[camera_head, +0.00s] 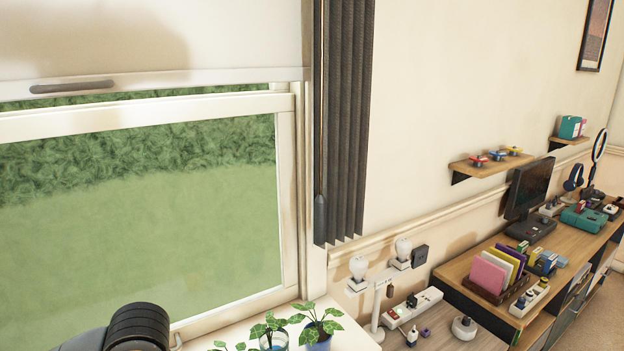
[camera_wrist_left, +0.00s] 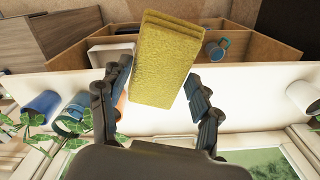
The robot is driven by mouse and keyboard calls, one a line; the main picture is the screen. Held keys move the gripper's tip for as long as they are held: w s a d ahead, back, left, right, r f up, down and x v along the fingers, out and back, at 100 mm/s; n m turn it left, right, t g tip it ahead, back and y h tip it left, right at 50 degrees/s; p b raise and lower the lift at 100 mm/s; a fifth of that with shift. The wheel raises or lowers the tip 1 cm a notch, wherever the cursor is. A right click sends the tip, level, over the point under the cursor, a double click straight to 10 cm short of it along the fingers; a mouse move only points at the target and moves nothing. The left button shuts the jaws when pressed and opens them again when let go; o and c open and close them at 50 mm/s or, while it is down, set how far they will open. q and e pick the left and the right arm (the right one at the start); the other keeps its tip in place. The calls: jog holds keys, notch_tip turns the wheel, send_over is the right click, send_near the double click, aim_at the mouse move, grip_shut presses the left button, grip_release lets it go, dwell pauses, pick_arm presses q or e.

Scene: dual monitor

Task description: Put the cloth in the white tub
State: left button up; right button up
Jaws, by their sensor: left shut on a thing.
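The cloth (camera_wrist_left: 165,62) is a thick yellow folded piece, seen only in the left wrist view at the upper middle. My left gripper (camera_wrist_left: 158,78) is shut on the cloth, with a dark finger on each side of it. The cloth hangs beyond the fingertips over a white sill or ledge. A white open-topped container (camera_wrist_left: 97,54), perhaps the white tub, stands left of the cloth on a wooden shelf and is partly hidden by a finger. The head view shows part of my left arm at the bottom left, but no cloth or tub. My right gripper is out of view.
Potted plants (camera_head: 318,330) stand on the windowsill. The wrist view shows a blue pot (camera_wrist_left: 42,105), a blue mug (camera_wrist_left: 70,120) and a white cup (camera_wrist_left: 303,97) on the ledge. A dark mug (camera_wrist_left: 217,47) sits in a wooden shelf compartment. A desk (camera_head: 470,268) with a monitor stands right.

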pick_arm(q)
jog(key=shift+s+d+r+m, duration=0.1)
jog(key=shift+d+m, duration=0.2)
jog(key=shift+m, duration=0.8)
jog(key=shift+s, duration=0.1)
dwell(0.5)
